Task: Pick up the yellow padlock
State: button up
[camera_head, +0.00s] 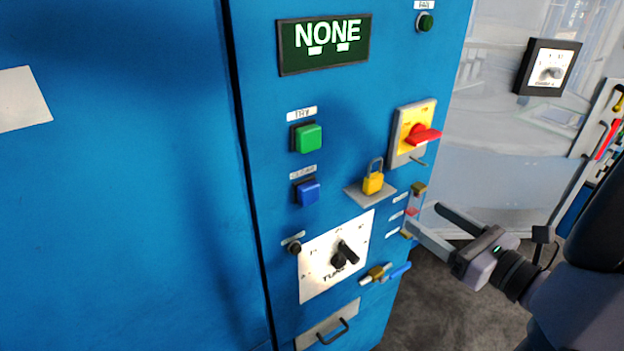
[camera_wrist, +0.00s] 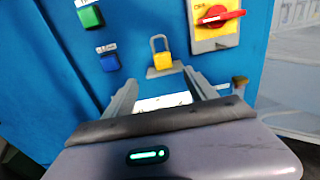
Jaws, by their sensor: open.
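The yellow padlock (camera_head: 373,184) stands upright on a small grey shelf (camera_head: 352,196) on the front of the blue cabinet, its grey shackle pointing up. It also shows in the wrist view (camera_wrist: 162,60), beyond my fingertips and roughly between them. My gripper (camera_head: 422,222) is open and empty, to the right of the padlock and lower in the head view. In the wrist view my gripper (camera_wrist: 160,82) has its two fingers spread wide, with a gap between them and the padlock. Nothing hides the padlock.
A red rotary switch on a yellow plate (camera_head: 413,132) sits just above right of the padlock. Green (camera_head: 308,138) and blue (camera_head: 308,192) buttons are to its left. A white dial panel (camera_head: 318,275) with a black knob is below. Grey floor (camera_head: 440,310) lies at lower right.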

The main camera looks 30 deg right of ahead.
aim_at(377, 181)
jog(key=w, duration=1.6)
jog(key=shift+w+a+f, duration=0.2)
jog(key=shift+w+a, duration=0.1)
jog(key=shift+w, duration=0.1)
jog(key=shift+s, duration=0.15)
jog(key=shift+c, duration=0.4)
grip_shut()
